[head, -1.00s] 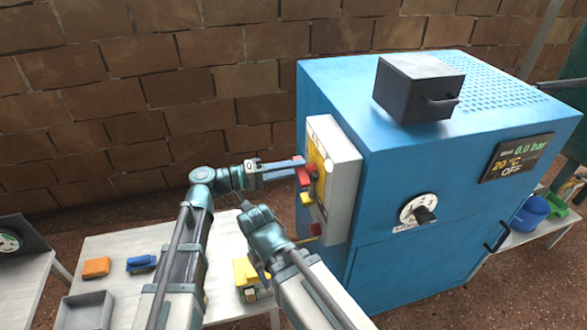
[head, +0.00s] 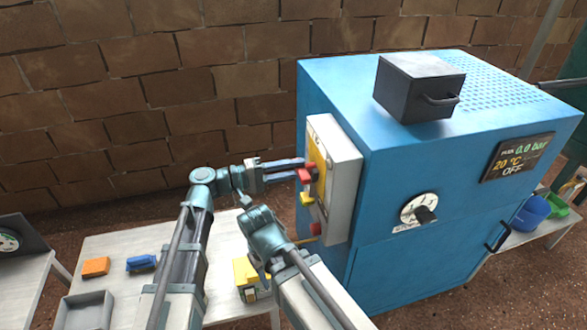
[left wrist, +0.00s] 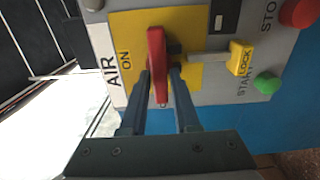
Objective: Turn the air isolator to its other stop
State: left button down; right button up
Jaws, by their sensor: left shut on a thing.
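The air isolator is a red handle (left wrist: 157,62) on a yellow plate (left wrist: 205,28) marked ON, beside an AIR label (left wrist: 110,72). In the head view the red handle (head: 305,176) shows on the side of the grey control box (head: 345,182). My left gripper (left wrist: 161,82) is shut on the handle, one finger on each side of it; in the head view its fingers (head: 297,170) reach the handle from the left. A yellow LOCK tag (left wrist: 240,58) on a rod sits right of the handle. My right arm is folded at the front; its gripper is not visible.
A green START button (left wrist: 267,83) and a red STOP button (left wrist: 299,12) are near the LOCK tag. The blue machine (head: 440,220) carries the box.

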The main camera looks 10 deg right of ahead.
pick_arm(q)
jog(key=c, duration=0.8)
grip_release()
jog(key=shift+o, duration=0.2)
jog(key=a, duration=1.4)
jog(key=shift+s, duration=0.2)
